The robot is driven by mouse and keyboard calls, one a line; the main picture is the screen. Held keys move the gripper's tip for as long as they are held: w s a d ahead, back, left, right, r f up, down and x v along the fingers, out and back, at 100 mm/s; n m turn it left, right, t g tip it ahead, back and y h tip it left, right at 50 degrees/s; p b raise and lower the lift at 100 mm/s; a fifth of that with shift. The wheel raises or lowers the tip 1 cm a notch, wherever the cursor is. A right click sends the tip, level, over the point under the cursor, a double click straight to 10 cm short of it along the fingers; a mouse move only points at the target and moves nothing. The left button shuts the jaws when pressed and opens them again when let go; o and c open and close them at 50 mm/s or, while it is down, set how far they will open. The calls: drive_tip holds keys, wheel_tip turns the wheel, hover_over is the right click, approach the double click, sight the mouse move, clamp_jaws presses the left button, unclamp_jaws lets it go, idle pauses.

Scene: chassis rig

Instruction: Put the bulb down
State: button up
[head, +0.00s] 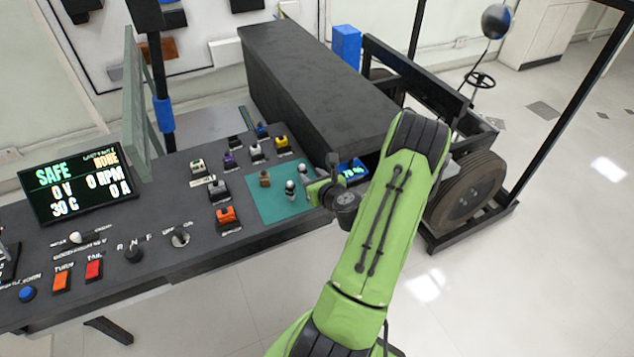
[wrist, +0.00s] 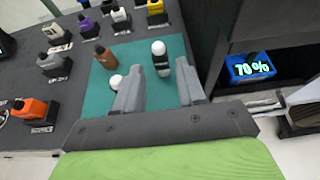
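A bulb (wrist: 160,60) with a white dome and dark base stands upright on the teal mat (wrist: 97,98). In the wrist view it shows in the gap between my fingers, with space on both sides. The same bulb (head: 302,168) appears on the mat in the head view. A second white-topped item (wrist: 115,82) sits beside my left finger, its lower part hidden in the wrist view. It also shows in the head view (head: 290,188). My gripper (wrist: 158,70) is open, its fingers apart and low over the mat; in the head view its fingers are mostly hidden.
A brown item (wrist: 105,58) stands at the mat's left. An orange-topped block (head: 226,215) and several other coloured blocks sit on the dark console (head: 160,215). A blue 70% display (wrist: 250,67) lies to the right, under a long dark box (head: 310,80).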

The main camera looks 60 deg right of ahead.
drive_tip(key=v, duration=0.5)
drive_tip(key=w+a+r+n+g+y, duration=0.1)
drive_tip(key=w+a+r+n+y, duration=0.15)
drive_tip(key=a+n, duration=0.45)
drive_tip(key=w+a+r+n+y, duration=0.2)
drive_tip(key=w+a+n+y, duration=0.15)
drive_tip(key=a+n, duration=0.45)
drive_tip(key=w+a+r+n+g+y, duration=0.1)
drive_tip(key=w+a+r+n+y, duration=0.2)
drive_tip(key=a+n, duration=0.4)
drive_tip(key=s+a+r+n+g, duration=0.3)
drive_tip(key=s+a+n, duration=0.1)
drive_tip(key=a+n, duration=0.55)
drive_tip(key=s+a+r+n+h, duration=0.1)
drive_tip(key=s+r+n, duration=0.2)
drive_tip(key=s+n, duration=0.2)
drive_tip(key=s+a+r+n+g+h, duration=0.1)
drive_tip(key=s+r+n, duration=0.2)
drive_tip(key=s+n, duration=0.2)
drive_tip(key=s, duration=0.2)
drive_tip(key=shift+s+a+r+n, duration=0.35)
drive_tip(key=shift+s+a, duration=0.05)
wheel_tip(320, 180, up, 3)
drive_tip(key=p, duration=0.2)
drive_tip(key=shift+r+p, duration=0.1)
drive_tip(key=shift+p, duration=0.3)
